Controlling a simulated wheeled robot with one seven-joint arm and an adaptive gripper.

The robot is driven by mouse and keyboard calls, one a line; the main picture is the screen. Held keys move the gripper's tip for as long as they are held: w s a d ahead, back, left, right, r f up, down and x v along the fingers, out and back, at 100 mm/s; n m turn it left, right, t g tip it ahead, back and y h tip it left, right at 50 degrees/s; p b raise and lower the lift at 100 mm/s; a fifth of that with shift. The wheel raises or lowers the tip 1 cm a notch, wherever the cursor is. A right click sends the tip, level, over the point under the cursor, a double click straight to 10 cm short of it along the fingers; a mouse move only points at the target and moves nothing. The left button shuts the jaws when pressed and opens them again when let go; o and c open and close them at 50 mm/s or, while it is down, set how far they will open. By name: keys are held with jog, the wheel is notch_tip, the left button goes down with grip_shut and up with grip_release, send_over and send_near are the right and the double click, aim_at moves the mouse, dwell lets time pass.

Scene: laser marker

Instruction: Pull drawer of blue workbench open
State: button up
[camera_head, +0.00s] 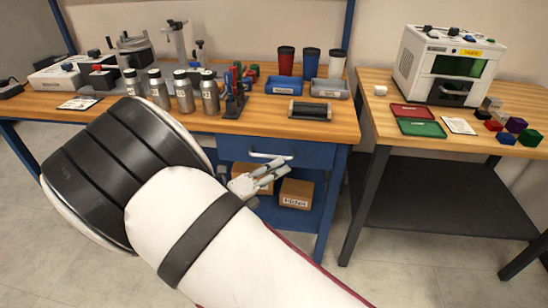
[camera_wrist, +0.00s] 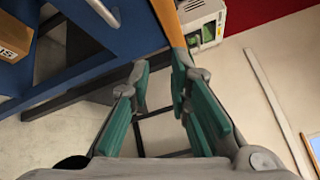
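The blue workbench (camera_head: 345,150) has a blue drawer (camera_head: 312,156) under its wooden top, with a pale bar handle (camera_head: 270,155). The drawer front looks flush with the bench, so it appears shut. My gripper (camera_head: 272,171) is just below and in front of the handle, close to it; I cannot tell whether they touch. In the wrist view, my gripper (camera_wrist: 161,72) has its teal-padded fingers apart with nothing between them. The pale handle (camera_wrist: 103,11) shows at upper left there, outside the fingers. My arm hides the bench's left front.
Cardboard boxes (camera_head: 296,194) sit on the shelf below the drawer. Bottles (camera_head: 210,95), cups (camera_head: 311,65) and trays (camera_head: 283,89) stand on the bench top. A second table (camera_head: 378,108) with a white machine (camera_head: 412,65) is at right. Floor between the tables is clear.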

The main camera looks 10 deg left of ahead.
aim_at(271, 157)
jog(key=a+f+n+t+y+b, duration=0.25)
jog(key=a+f+n+t, duration=0.25)
jog(key=a+f+n, duration=0.25)
jog(key=shift+y, duration=0.45)
jog(key=b+x, duration=0.2)
jog(key=x, duration=1.1)
jog(key=shift+a+r+b, duration=0.15)
jog(key=shift+b, duration=0.15)
grip_shut()
